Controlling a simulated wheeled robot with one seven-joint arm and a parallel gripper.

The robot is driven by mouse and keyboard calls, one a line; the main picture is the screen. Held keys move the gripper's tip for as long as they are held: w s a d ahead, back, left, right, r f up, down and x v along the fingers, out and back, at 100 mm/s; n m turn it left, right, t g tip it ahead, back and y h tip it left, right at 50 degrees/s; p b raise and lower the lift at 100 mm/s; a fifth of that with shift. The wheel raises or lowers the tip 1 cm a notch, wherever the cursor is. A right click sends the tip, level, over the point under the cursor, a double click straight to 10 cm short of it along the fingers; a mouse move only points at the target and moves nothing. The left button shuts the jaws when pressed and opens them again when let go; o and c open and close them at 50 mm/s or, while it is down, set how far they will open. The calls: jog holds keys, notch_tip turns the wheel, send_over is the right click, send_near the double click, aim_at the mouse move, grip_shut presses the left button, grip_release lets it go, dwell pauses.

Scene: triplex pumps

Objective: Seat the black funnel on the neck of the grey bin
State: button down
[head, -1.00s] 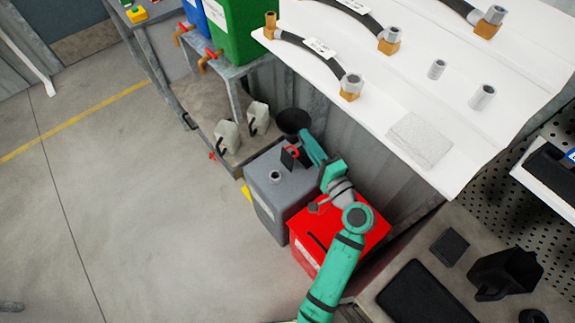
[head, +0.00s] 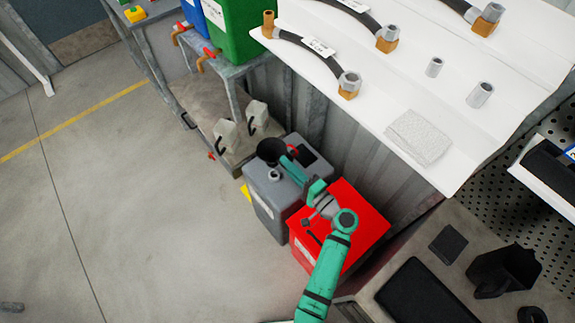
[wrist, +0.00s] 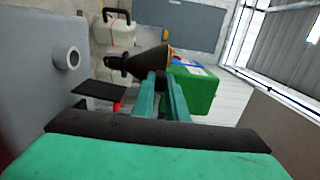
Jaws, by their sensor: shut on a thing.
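The black funnel (head: 271,150) is held in the jaws of my gripper (head: 285,160), near the left side of the grey bin's top. In the wrist view the funnel (wrist: 148,63) lies beyond the two green fingers (wrist: 162,78), which close on it. The grey bin (head: 268,213) stands on the floor, with a short light neck (head: 274,175) on its top. In the wrist view the neck (wrist: 67,58) is bare, and the funnel is apart from it, to its right. The funnel's spout is hidden in the head view.
A red bin (head: 360,225) stands right of the grey one, under my arm. Light jugs (head: 225,132) stand on a low shelf behind. A white bench (head: 400,95) with hoses and fittings overhangs the right. Open floor (head: 130,210) lies to the left.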

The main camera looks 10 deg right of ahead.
jog(key=shift+f, duration=0.1)
jog(key=shift+f, duration=2.75)
jog(key=shift+a, duration=0.1)
jog(key=shift+d+f, duration=0.2)
jog(key=shift+f, duration=1.75)
jog(key=c, duration=1.7)
grip_release()
jog(key=shift+o, duration=0.2)
